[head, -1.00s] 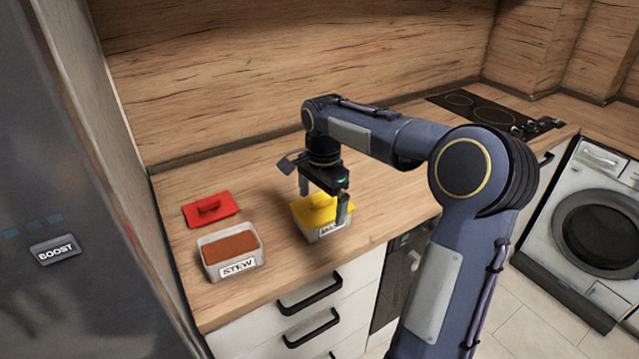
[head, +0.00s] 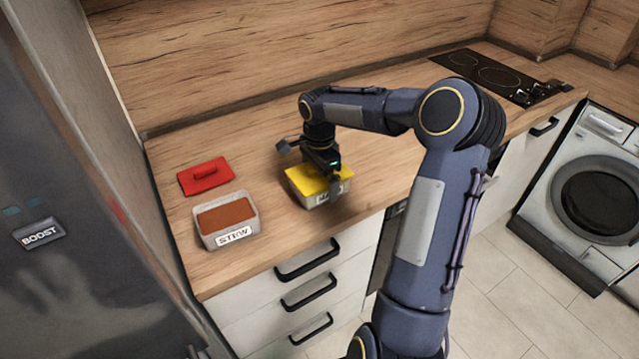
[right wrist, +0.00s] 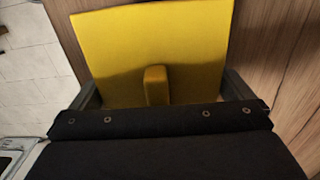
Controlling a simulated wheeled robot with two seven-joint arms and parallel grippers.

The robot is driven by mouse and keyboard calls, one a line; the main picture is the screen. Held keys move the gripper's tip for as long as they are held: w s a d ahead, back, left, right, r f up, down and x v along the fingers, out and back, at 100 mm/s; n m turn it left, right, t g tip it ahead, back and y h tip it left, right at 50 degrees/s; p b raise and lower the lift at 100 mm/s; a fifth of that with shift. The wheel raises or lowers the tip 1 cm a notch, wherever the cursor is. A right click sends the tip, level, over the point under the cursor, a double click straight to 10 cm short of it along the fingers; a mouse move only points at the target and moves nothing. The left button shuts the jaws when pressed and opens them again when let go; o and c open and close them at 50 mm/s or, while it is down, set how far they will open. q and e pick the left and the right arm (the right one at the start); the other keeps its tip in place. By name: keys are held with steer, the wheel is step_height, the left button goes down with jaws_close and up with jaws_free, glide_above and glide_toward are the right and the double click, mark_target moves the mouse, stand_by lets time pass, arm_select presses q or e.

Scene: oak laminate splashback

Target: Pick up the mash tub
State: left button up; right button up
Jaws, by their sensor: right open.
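The mash tub (head: 304,197) is a pale tub with a yellow lid and a partly covered label, standing on the wooden counter. Its yellow lid (right wrist: 160,40) with a raised handle fills the middle of the right wrist view. My right gripper (head: 321,178) is open and low over the tub, with one finger in front of its label side. In the right wrist view the fingers of the right gripper (right wrist: 160,92) show at the left and right edges of the lid, with the handle between them. I cannot tell whether they touch. My left gripper is out of view.
An open stew tub (head: 228,219) with brown contents stands left of the mash tub. A red lid (head: 206,177) lies behind it. The hob (head: 497,75) is far right. The counter (head: 395,165) right of the mash tub is clear.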

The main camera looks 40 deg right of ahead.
steer(key=c, duration=0.9)
steer(key=shift+r, duration=0.1)
